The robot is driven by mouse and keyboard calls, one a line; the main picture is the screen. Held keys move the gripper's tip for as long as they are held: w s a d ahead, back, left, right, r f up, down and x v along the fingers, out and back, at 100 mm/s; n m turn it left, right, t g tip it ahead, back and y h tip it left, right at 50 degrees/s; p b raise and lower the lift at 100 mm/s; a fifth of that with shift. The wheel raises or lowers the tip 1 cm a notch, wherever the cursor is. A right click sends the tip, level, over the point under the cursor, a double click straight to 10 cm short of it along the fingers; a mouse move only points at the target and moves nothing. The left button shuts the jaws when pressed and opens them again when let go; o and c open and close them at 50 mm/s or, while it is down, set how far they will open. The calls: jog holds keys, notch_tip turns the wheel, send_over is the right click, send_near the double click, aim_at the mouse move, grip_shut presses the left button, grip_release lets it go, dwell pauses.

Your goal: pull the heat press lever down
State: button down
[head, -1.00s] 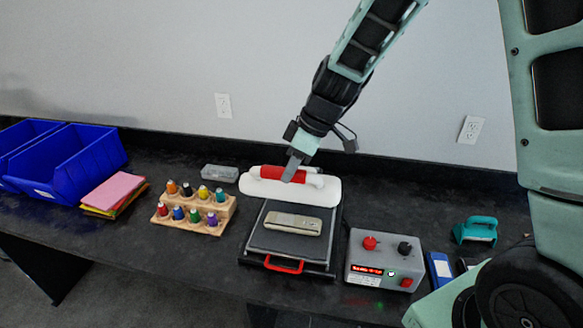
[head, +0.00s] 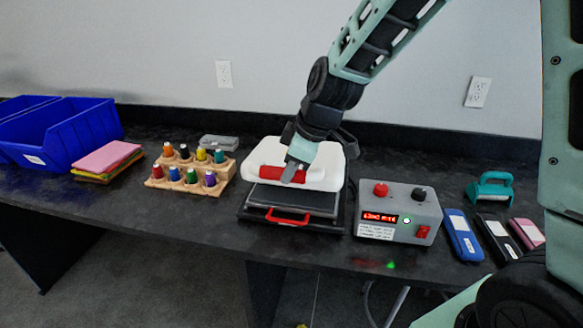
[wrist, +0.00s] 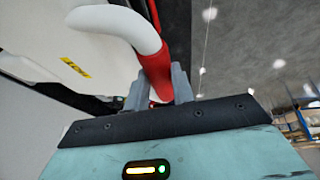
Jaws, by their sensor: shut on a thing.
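The heat press (head: 325,152) stands on the dark bench, its white upper part now lowered over the dark lower plate. Its lever has a red grip (head: 268,174) on a white curved bar. My gripper (head: 297,172) is shut on the red grip, toward its right end in the head view. In the wrist view the red grip (wrist: 155,62) passes between my fingers, and the white bar (wrist: 112,22) curves off to the left. A red front handle (head: 288,217) juts from the press base.
A grey control box (head: 398,212) stands close to the right of the press. A wooden spool rack (head: 190,176) stands to the left. Blue bins (head: 60,140) are farther left. A teal-handled tool (head: 490,188) and several flat cases (head: 463,235) lie at the right.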

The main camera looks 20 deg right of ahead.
jog(key=shift+s+a+f+b, duration=0.15)
jog(key=shift+s+f+b, duration=0.1)
jog(key=shift+f+b, duration=0.6)
jog(key=shift+s+a+f+b, duration=0.2)
jog(key=shift+f+b, duration=0.3)
jog(key=shift+f, duration=0.5)
jog(key=shift+s+a+f+b, duration=0.1)
jog(key=shift+s+f+b, duration=0.2)
jog(key=shift+f+b, duration=0.55)
jog(key=shift+f, duration=0.15)
jog(key=c, duration=1.2)
grip_release()
jog(key=shift+a, duration=0.1)
jog(key=shift+w, duration=0.15)
jog(key=shift+w+d+r, duration=0.1)
jog(key=shift+d+r, duration=0.1)
jog(key=shift+r, duration=0.05)
jog(key=p+v, duration=0.1)
jog(key=v, duration=1.6)
jog(key=shift+d+r, duration=0.1)
jog(key=shift+r, duration=0.05)
